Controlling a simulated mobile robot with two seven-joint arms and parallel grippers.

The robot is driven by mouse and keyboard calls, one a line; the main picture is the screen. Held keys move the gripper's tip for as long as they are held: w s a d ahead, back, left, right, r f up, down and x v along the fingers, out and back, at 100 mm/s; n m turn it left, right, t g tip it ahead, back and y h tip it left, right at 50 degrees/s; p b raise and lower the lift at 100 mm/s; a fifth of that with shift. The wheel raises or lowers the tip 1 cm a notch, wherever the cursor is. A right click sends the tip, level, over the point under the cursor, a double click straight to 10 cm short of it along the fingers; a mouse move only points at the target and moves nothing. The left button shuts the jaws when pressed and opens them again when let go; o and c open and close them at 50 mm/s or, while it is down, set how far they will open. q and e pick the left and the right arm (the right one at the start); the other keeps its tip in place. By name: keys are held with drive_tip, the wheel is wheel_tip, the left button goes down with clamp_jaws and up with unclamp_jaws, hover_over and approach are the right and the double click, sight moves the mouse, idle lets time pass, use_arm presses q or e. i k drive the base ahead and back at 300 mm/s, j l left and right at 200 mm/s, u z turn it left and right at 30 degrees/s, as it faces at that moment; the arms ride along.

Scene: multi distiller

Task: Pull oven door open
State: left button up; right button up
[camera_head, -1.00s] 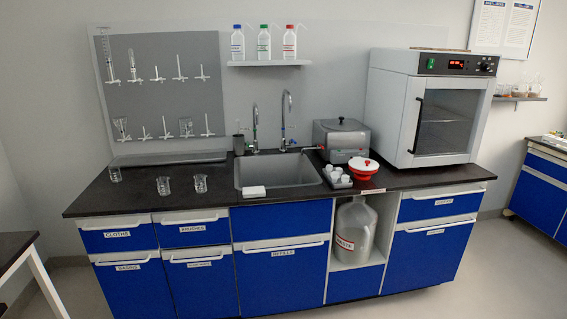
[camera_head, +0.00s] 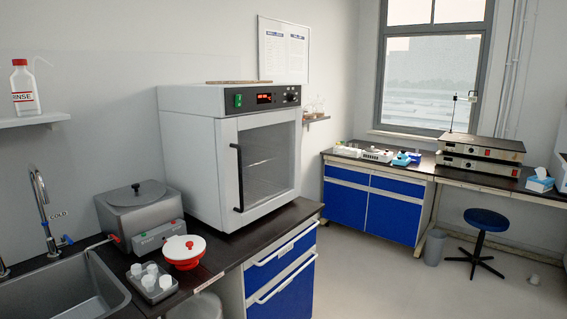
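The oven (camera_head: 190,155) is a white box standing on the dark counter, left of the picture's middle. Its door (camera_head: 268,163) has a large glass window and looks shut. A black vertical handle (camera_head: 238,178) sits on the door's left side. A control strip (camera_head: 264,97) with a green switch and a red display runs above the door. Neither of my grippers is in view.
A red and white container (camera_head: 183,250), a tray of small white cups (camera_head: 151,282) and a grey metal bath (camera_head: 139,215) stand left of the oven. A sink (camera_head: 65,292) is at far left. The floor (camera_head: 385,285) in front right is open, with a blue stool (camera_head: 486,219) beyond.

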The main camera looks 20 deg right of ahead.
sight(259, 154)
drive_tip(key=i+l+z, duration=0.3)
drive_tip(key=i+l, duration=0.15)
drive_tip(key=i, duration=0.3)
drive_tip(key=i+l+z, duration=0.15)
drive_tip(key=i, duration=0.25)
drive_tip(key=i+l, duration=0.15)
drive_tip(key=l, duration=0.2)
drive_tip(key=i+l+u, duration=0.1)
drive_tip(key=l, duration=0.25)
drive_tip(key=i+l, duration=0.25)
drive_tip(key=l+u, duration=0.05)
drive_tip(key=l, duration=0.05)
